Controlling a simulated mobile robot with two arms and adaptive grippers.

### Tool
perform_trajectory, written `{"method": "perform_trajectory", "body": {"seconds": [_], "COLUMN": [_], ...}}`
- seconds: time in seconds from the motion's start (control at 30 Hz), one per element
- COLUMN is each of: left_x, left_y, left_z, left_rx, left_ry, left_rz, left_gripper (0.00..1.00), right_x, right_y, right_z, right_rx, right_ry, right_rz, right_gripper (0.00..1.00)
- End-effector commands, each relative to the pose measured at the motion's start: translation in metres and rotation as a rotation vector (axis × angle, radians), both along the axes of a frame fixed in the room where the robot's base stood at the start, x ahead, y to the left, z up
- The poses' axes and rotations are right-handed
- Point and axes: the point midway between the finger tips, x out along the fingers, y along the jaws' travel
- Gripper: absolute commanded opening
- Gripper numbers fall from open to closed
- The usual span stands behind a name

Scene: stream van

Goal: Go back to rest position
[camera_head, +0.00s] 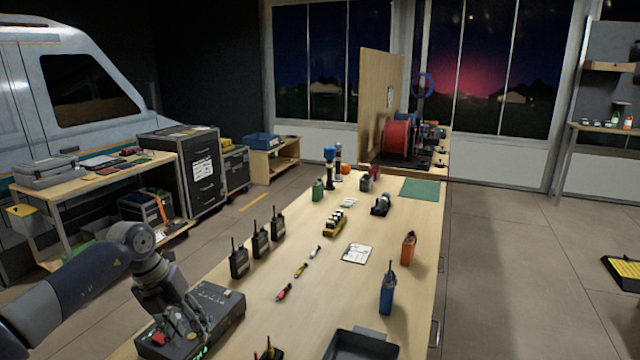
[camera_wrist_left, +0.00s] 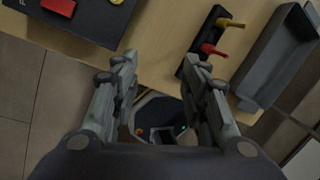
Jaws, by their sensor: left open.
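My left gripper (camera_head: 188,335) comes in from the left and overlaps the dark control box (camera_head: 225,304) at the near left of the long workbench (camera_head: 330,290). In the left wrist view the gripper (camera_wrist_left: 166,75) is open, its two fingers apart with nothing between them. There it hangs over the bench edge, with the control box (camera_wrist_left: 85,18) and its red button at the upper left. I cannot tell its exact height. My right gripper is in neither view.
A black holder with red and yellow handles (camera_wrist_left: 200,65) and a grey tray (camera_wrist_left: 275,58) lie near the gripper. Radios (camera_head: 261,243), a blue bottle-like item (camera_head: 387,292) and an orange one (camera_head: 408,248) stand on the bench.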

Motion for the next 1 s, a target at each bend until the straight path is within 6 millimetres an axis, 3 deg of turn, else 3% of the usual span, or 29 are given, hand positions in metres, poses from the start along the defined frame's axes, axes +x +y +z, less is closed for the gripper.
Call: {"method": "perform_trajectory", "body": {"seconds": [0.17,0.27,0.33,0.4,0.5,0.6,0.7,0.8,0.9,1.0], "left_x": [0.000,-0.005,-0.012,-0.022,-0.033,-0.039,-0.039,-0.035,-0.030,-0.032], "left_y": [-0.070,-0.126,-0.175,-0.223,-0.272,-0.296,-0.296,-0.277,-0.244,-0.204], "left_z": [-0.015,-0.018,-0.014,0.000,0.030,0.064,0.092,0.108,0.105,0.084], "left_rx": [-0.184,-0.346,-0.508,-0.699,-0.960,-1.202,-1.411,-1.576,-1.688,-1.735], "left_ry": [-0.067,-0.118,-0.161,-0.209,-0.268,-0.312,-0.342,-0.355,-0.348,-0.324], "left_rz": [-0.070,-0.104,-0.115,-0.099,-0.023,0.115,0.310,0.554,0.841,1.155], "left_gripper": [0.41,0.41,0.41,0.41,0.41,0.41,0.41,0.41,0.41,0.41], "right_x": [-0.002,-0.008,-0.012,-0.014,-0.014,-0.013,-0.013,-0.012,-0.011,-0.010], "right_y": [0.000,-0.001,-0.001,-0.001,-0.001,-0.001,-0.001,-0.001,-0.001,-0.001], "right_z": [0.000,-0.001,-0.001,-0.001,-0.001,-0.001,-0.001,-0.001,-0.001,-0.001], "right_rx": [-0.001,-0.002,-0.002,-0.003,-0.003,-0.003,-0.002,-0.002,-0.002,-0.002], "right_ry": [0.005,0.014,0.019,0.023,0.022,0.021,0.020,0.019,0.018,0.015], "right_rz": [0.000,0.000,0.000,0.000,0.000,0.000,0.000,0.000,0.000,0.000], "right_gripper": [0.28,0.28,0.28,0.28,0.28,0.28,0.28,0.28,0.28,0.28]}}
